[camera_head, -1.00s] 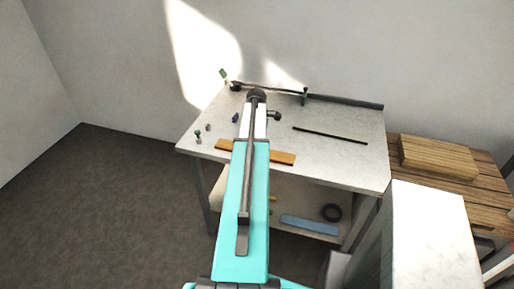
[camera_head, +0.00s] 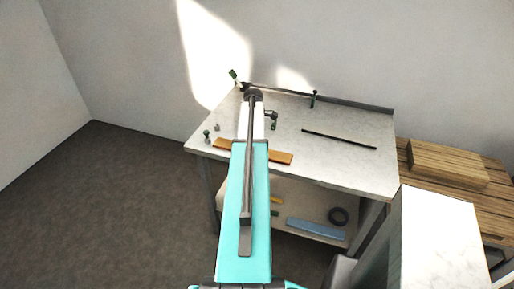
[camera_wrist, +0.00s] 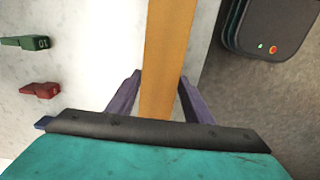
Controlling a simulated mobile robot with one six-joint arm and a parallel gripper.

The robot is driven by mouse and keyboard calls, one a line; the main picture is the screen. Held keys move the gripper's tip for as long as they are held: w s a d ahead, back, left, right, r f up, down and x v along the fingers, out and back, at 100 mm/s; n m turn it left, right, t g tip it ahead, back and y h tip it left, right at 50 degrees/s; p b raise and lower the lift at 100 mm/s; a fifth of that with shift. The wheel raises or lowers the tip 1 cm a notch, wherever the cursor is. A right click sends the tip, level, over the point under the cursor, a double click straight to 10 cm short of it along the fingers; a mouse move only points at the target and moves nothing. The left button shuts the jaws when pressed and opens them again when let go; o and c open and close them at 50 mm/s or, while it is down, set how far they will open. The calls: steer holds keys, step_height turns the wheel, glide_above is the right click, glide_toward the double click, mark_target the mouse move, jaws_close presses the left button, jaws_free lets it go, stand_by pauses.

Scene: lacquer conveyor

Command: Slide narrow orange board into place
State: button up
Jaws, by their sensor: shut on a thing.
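The narrow orange board (camera_head: 279,157) lies at the front left of the white table, in line with its front edge. My arm crosses in front of its middle. In the wrist view the orange board (camera_wrist: 166,50) runs from the top edge down between the two purple fingers of my gripper (camera_wrist: 160,88). My gripper is shut on it. The board's lower end there is hidden behind the gripper body. My gripper's fingers are hidden in the head view.
A thin black strip (camera_head: 340,139) lies on the table. A dark rail (camera_head: 354,105) runs along the back. Green (camera_wrist: 25,43) and red (camera_wrist: 40,90) small pieces lie left of the board. A wooden block (camera_head: 448,164) stands at right. The lower shelf holds a blue board (camera_head: 316,228).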

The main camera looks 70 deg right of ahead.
steer(key=shift+w, duration=0.95)
steer(key=o, duration=1.3)
steer(key=shift+c, duration=0.2)
step_height(320, 180, up, 14)
steer(key=b, duration=0.4)
steer(key=shift+f, duration=0.1)
steer(key=shift+w+a, duration=0.1)
